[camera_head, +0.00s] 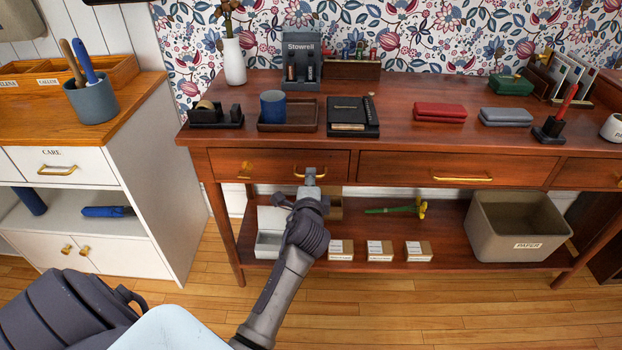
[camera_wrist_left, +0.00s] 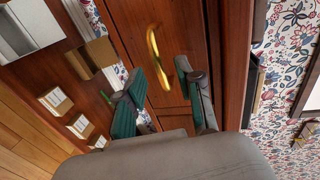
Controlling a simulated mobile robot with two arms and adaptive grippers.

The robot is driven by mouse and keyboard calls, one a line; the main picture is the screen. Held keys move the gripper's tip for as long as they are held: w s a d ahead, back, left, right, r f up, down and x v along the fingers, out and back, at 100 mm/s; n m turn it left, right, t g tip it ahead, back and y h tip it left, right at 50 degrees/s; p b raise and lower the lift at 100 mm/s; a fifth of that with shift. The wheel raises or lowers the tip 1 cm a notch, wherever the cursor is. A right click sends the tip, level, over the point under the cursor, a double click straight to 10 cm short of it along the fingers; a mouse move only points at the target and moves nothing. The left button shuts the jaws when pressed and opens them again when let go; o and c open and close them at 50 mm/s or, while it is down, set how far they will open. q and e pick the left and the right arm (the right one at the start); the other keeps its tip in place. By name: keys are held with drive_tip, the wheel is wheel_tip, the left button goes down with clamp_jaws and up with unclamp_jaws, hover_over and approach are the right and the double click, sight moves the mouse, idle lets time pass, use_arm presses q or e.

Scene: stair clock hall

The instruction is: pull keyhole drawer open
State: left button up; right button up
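The keyhole drawer (camera_head: 225,165) is the left drawer of the dark red wooden desk. My left gripper (camera_head: 311,176) is in front of the drawer's right half and hides part of the gold pull handle (camera_head: 298,175). In the left wrist view, the handle (camera_wrist_left: 152,45) lies just ahead of the spread fingertips, and my left gripper (camera_wrist_left: 168,75) is open with nothing held. Whether a finger touches the handle is unclear. My right gripper is not in view.
The middle drawer (camera_head: 400,167) with its gold handle is to the right. Below, the lower shelf (camera_head: 450,220) holds a white box (camera_head: 268,245), small cartons (camera_head: 380,251) and a paper bin (camera_head: 515,225). A white cabinet (camera_head: 150,190) stands at left. Wooden floor is clear in front.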

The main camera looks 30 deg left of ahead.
use_arm(q)
drive_tip(key=shift+x, duration=1.45)
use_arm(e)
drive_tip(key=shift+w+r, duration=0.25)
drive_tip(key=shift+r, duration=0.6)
use_arm(q)
drive_tip(key=shift+c, duration=0.3)
clamp_jaws()
